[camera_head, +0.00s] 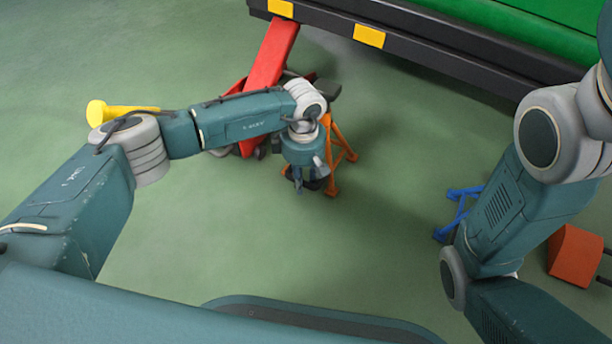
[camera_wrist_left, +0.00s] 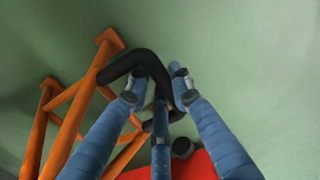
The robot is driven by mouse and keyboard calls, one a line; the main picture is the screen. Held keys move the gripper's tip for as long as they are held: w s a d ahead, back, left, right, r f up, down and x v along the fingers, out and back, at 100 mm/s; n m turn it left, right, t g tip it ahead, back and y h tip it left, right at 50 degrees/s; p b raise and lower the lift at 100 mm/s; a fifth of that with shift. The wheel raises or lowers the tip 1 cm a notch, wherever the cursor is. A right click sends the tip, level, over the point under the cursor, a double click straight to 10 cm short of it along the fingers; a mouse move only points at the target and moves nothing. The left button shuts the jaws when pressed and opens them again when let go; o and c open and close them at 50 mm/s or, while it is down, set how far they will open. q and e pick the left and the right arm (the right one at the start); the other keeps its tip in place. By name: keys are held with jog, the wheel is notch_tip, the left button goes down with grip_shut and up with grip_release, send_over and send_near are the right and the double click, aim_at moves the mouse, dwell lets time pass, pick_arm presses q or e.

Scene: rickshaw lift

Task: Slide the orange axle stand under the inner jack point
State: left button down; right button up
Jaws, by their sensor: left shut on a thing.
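The orange axle stand (camera_head: 342,150) stands on the floor below the edge of the green rickshaw (camera_head: 500,22), partly hidden behind my left arm. My left gripper (camera_head: 306,182) is low beside it. In the left wrist view, the blue fingers of my left gripper (camera_wrist_left: 157,92) are closed around a black bent bar (camera_wrist_left: 149,62) at the orange stand (camera_wrist_left: 85,95). The rickshaw's black lower rail carries two yellow patches, one at the right (camera_head: 369,35) and one at the left (camera_head: 281,8). I cannot tell which marks the inner jack point. My right gripper is out of view.
A red floor jack (camera_head: 271,55) reaches under the rail just left of the stand. A yellow object (camera_head: 98,113) lies at the left, partly behind my arm. A blue stand (camera_head: 464,198) and an orange-red block (camera_head: 575,255) are at the right. Floor between the stands is clear.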

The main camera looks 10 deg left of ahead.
pick_arm(q)
jog(key=shift+w+d+r, duration=0.1)
jog(key=shift+w+d, duration=0.15)
jog(key=shift+w, duration=0.3)
jog(key=shift+w+d+r, duration=0.1)
jog(key=shift+w+d, duration=0.15)
jog(key=shift+w, duration=0.25)
jog(key=shift+w+d, duration=0.4)
jog(key=shift+w, duration=0.7)
jog(key=shift+w+d, duration=0.4)
jog(key=shift+w, duration=0.75)
jog(key=shift+w+d, duration=0.4)
jog(key=shift+w, duration=0.7)
jog(key=c, duration=1.7)
grip_release()
jog(key=shift+o, duration=0.6)
jog(key=shift+s, duration=0.1)
jog(key=shift+f, duration=0.15)
jog(key=shift+s, duration=0.1)
notch_tip(320, 180, up, 8)
jog(key=p, duration=0.6)
jog(key=shift+r+p, duration=0.25)
jog(key=shift+p, duration=0.05)
